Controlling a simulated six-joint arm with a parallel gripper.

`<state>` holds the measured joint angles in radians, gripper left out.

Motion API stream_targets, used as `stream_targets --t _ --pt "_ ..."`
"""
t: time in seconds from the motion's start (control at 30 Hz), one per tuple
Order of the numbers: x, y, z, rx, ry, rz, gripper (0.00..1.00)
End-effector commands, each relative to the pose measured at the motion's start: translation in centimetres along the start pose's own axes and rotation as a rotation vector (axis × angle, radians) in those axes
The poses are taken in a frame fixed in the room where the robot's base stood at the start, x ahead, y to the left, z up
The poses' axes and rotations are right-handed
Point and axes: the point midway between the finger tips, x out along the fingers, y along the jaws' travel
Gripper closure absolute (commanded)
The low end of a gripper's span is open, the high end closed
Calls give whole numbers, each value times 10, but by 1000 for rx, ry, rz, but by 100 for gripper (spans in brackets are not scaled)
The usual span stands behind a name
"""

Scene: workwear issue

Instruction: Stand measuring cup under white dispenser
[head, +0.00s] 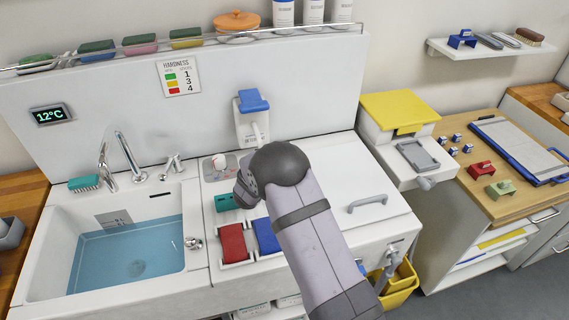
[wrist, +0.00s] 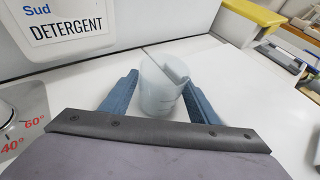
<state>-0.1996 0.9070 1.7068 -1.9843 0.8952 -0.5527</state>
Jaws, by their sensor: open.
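The measuring cup (wrist: 160,88) is a translucent, whitish cup standing upright in the wrist view. It is between the two blue fingers of my gripper (wrist: 160,79), which is open; I cannot tell whether either finger touches it. The white dispenser (head: 246,128) with a blue lid is on the back panel in the head view. Its "Sud DETERGENT" label (wrist: 70,28) fills the upper left of the wrist view, with the cup to its right. In the head view my arm hides the cup and fingers.
The sink (head: 125,250) with blue water and a tap (head: 128,155) lies left. A knob with 40° and 60° marks (wrist: 12,115) is at left in the wrist view.

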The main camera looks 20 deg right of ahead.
Motion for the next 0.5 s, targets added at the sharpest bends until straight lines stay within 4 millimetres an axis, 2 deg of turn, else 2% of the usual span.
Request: stream_targets --t 0.17,0.3,0.5 --pt "0 0 0 0 0 0 45" --pt "0 0 0 0 0 0 76" --pt "0 0 0 1 0 0 76"
